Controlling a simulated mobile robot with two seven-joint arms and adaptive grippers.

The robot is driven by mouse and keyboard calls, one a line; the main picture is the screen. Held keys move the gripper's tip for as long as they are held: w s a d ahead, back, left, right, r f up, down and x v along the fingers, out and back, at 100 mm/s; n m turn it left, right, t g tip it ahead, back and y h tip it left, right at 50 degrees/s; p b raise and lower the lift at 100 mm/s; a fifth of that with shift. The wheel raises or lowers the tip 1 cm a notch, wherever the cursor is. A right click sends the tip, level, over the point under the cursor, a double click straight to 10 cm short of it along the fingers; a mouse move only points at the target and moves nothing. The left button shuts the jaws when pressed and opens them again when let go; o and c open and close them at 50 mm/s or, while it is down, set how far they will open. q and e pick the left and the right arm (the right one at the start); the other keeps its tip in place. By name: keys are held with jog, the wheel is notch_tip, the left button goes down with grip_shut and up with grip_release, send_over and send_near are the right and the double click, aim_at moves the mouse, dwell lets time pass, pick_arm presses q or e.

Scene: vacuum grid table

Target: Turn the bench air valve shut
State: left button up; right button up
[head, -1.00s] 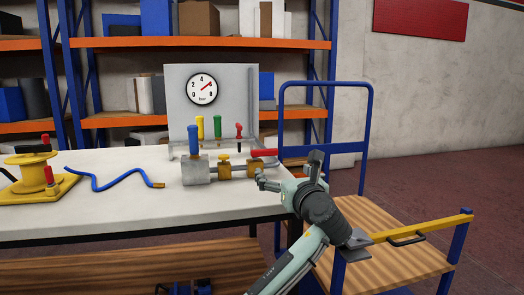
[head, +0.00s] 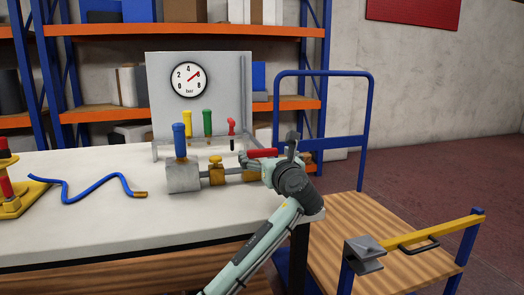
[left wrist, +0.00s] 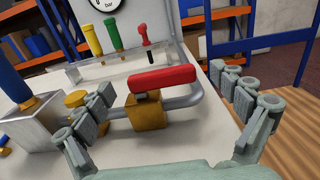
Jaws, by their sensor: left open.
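The bench air valve is a brass body (left wrist: 145,112) with a red lever handle (left wrist: 162,78) on a grey pipe at the right end of the bench. The red handle (head: 262,153) also shows in the head view, lying roughly along the pipe. My left gripper (left wrist: 164,84) is open, with one finger on each side of the valve in the wrist view; the handle lies between them with visible gaps. In the head view the left gripper (head: 276,163) partly hides the valve body. A round gauge (head: 189,79) stands on the panel behind. My right gripper is not in view.
A grey block with a blue-handled part (head: 180,145) and a small brass fitting (head: 216,172) sit left of the valve. Yellow, green and red-handled tools (head: 207,123) stand behind. A blue hose (head: 90,187) lies on the white bench (head: 120,225). A blue trolley (head: 370,130) is at right.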

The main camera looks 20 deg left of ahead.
aim_at(264, 151)
pick_arm(q)
jog(key=shift+x, duration=1.45)
jog(key=c, duration=1.7)
